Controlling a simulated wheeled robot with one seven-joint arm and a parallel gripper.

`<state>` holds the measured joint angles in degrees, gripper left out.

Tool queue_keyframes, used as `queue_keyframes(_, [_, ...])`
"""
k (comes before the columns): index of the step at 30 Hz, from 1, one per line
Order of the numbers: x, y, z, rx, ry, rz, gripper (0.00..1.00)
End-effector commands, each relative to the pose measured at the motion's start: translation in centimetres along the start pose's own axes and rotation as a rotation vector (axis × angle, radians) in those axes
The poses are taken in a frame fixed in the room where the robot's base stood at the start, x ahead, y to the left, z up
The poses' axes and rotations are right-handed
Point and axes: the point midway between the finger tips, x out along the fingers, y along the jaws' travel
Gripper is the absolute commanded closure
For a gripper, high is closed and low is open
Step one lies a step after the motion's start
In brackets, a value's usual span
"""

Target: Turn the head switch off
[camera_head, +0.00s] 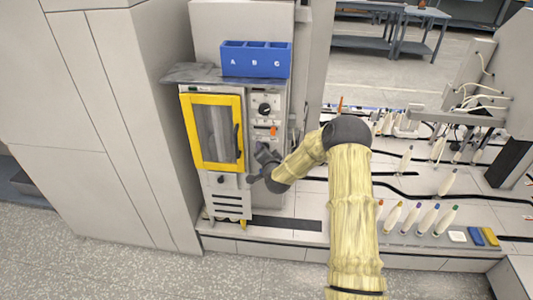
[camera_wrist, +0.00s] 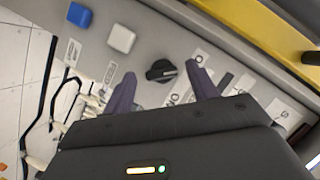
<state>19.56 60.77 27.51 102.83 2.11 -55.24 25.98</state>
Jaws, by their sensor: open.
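A black rotary switch (camera_wrist: 161,71) sits on a grey panel in the wrist view, with small white labels beside it. I cannot read the labels well enough to tell which switch is the head switch. My gripper (camera_wrist: 161,80) is open, with one dark finger to the left of the rotary switch and one to the right; contact cannot be made out. In the head view, my gripper (camera_head: 258,165) is at the front of the grey machine, right of its yellow-framed door (camera_head: 214,132). The rotary switch is not clear there behind my gripper.
A blue button (camera_wrist: 79,15) and a white button (camera_wrist: 121,38) sit left of the rotary switch. A black dial (camera_head: 264,109) and an orange part (camera_head: 273,131) are higher on the machine. A blue bin (camera_head: 256,60) stands on top. Several bobbins stand at right.

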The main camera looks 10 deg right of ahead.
Motion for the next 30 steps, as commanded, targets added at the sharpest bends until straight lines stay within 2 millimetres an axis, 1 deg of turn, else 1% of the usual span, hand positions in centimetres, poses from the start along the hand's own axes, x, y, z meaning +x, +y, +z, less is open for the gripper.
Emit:
queue_keyframes(5, [-0.2, -0.1, -0.1, 0.000, 0.002, -0.002, 0.42])
queue_keyframes(8, [-0.9, -0.1, -0.1, 0.000, 0.002, -0.002, 0.42])
queue_keyframes(11, [-2.0, -0.1, -0.1, 0.000, 0.002, -0.002, 0.42])
queue_keyframes(20, [-6.6, 0.0, 0.0, 0.000, 0.001, -0.001, 0.42])
queue_keyframes(30, [-12.3, 0.0, 0.1, -0.001, 0.000, -0.001, 0.42])
